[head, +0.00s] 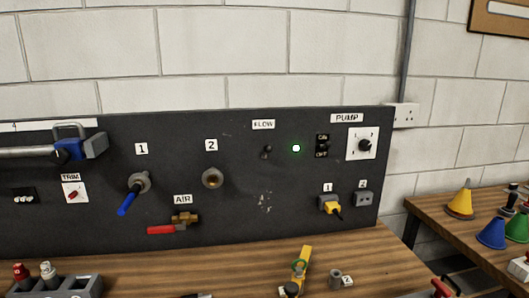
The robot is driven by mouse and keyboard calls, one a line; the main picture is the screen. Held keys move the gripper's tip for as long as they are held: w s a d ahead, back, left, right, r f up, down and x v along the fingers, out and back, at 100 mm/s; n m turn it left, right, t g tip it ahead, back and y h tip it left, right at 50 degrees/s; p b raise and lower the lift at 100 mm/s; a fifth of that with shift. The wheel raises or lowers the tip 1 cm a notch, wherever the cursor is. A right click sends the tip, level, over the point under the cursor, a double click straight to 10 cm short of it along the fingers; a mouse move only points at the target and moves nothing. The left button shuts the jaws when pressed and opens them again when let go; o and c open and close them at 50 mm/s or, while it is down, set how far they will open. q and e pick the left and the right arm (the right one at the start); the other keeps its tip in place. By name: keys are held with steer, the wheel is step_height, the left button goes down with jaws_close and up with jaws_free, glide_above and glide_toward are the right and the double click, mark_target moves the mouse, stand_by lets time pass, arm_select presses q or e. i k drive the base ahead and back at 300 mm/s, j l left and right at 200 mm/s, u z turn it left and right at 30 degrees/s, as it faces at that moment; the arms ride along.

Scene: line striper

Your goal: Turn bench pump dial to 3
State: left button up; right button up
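The pump dial (364,145) is a small black knob on a white square plate at the right end of the dark panel, under the PUMP label (347,118). Small marks surround the knob, but they are too small to read, and I cannot tell which one it points to. Left of it is a black ON/OFF switch (322,146). A green light (296,148) glows beside the FLOW toggle (266,152). Neither of my grippers shows in the head view.
A yellow plug (331,208) sits in socket 1 below the dial; socket 2 (364,199) is empty. A blue-handled valve (133,193) and red AIR lever (168,229) stick out at left. The wooden bench (230,280) holds small parts; coloured cones (491,233) stand at right.

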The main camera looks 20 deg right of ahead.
mark_target(365, 144)
steer(key=z, duration=1.45)
steer(key=i+l+u, duration=0.1)
steer(key=u, duration=0.15)
